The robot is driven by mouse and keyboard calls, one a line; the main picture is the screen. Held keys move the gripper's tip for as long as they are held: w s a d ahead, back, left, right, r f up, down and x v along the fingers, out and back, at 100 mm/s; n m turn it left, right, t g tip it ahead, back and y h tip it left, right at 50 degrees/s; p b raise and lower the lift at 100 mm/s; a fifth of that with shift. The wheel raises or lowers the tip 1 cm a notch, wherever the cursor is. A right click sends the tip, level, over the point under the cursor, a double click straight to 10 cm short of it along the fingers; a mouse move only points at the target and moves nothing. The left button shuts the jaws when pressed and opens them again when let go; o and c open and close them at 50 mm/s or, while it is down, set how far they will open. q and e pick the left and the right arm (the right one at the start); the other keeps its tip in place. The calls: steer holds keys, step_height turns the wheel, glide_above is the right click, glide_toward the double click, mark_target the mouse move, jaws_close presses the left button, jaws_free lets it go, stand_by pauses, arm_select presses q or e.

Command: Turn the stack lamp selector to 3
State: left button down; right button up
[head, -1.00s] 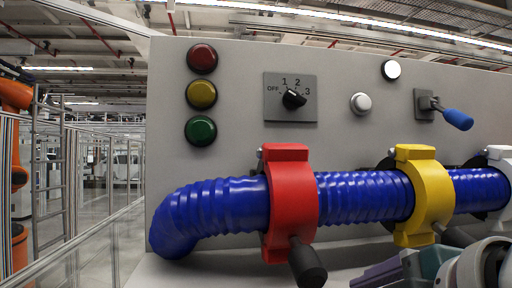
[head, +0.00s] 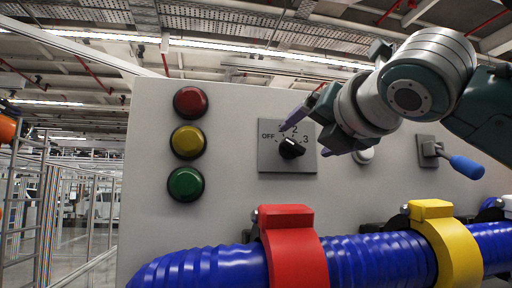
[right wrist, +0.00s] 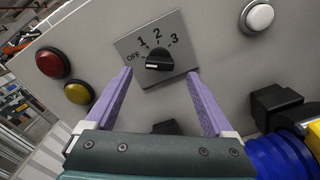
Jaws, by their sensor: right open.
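The stack lamp selector is a black knob (head: 291,148) on a grey plate (head: 267,160) marked OFF, 1, 2 and 3. In the right wrist view the knob (right wrist: 159,59) shows a white mark on its left part, towards the OFF side; its exact setting is hard to tell. My right gripper (head: 302,142) is open, with its purple fingers in front of the plate, and one finger hides the 1 in the head view. In the right wrist view the gripper (right wrist: 159,72) has the knob centred between its fingertips, apparently apart from both. My left gripper is not in view.
Red (head: 191,102), yellow (head: 188,142) and green (head: 186,184) lamps stand left of the plate. A white button (head: 364,156) and a blue-handled lever (head: 465,166) are to the right. Below runs a blue hose (head: 205,268) with red (head: 292,250) and yellow (head: 447,250) clamps.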

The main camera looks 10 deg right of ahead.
mark_target(296, 144)
steer(key=shift+w+a, duration=0.15)
steer(key=shift+w, duration=2.85)
steer(key=shift+c, duration=0.2)
steer(key=c, duration=1.3)
